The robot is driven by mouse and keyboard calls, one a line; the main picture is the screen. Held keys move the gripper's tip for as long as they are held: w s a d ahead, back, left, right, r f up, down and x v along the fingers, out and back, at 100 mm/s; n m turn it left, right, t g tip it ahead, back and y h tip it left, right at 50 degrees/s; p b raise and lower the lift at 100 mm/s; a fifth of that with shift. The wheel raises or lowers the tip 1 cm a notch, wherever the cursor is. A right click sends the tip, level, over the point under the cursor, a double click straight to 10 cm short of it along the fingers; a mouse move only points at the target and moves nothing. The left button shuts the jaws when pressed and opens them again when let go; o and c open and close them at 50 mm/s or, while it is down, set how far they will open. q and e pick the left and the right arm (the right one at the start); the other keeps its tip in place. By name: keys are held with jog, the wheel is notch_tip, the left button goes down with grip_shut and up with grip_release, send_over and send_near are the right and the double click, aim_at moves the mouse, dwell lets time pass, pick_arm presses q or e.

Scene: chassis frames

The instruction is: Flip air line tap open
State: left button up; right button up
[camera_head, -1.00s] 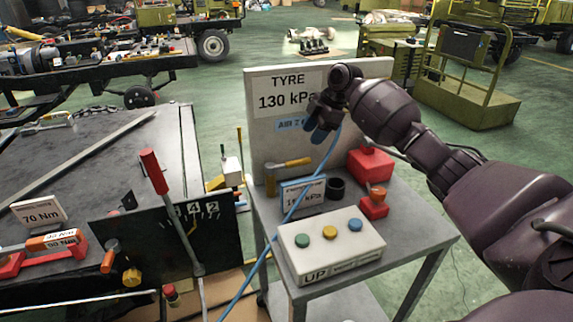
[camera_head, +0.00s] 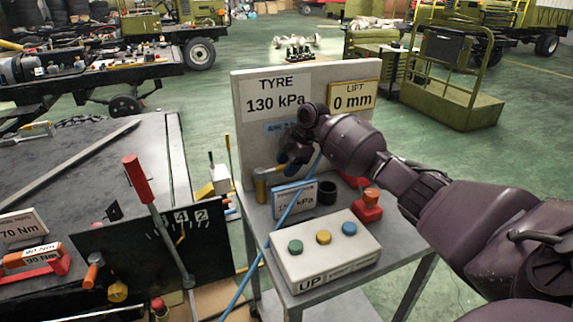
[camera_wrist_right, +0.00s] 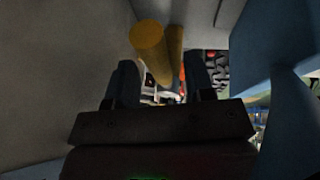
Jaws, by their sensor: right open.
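The air line tap (camera_head: 262,187) stands against the upright board at the back of the grey trolley. It has a yellow-brown upright post with a yellow lever running right from its top. My right gripper (camera_head: 287,166) is by the lever, in front of the board, and partly hides it. In the right wrist view the open fingers (camera_wrist_right: 160,82) point at the tap, whose yellow round end (camera_wrist_right: 149,38) and bar show ahead, between the fingertips. Contact cannot be told. My left gripper is not in view.
The trolley holds a box with green, yellow and blue buttons (camera_head: 323,249), a kPa sign (camera_head: 294,200), a black ring (camera_head: 326,191) and a red block (camera_head: 367,210). A blue hose (camera_head: 262,255) crosses in front. A red-handled lever (camera_head: 136,178) stands left.

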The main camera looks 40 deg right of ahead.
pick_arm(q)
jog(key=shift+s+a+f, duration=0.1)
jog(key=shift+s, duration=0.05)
pick_arm(e)
jog(key=shift+c, duration=1.2)
grip_shut()
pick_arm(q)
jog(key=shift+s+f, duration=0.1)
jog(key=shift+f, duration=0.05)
pick_arm(e)
jog(key=shift+r, duration=0.1)
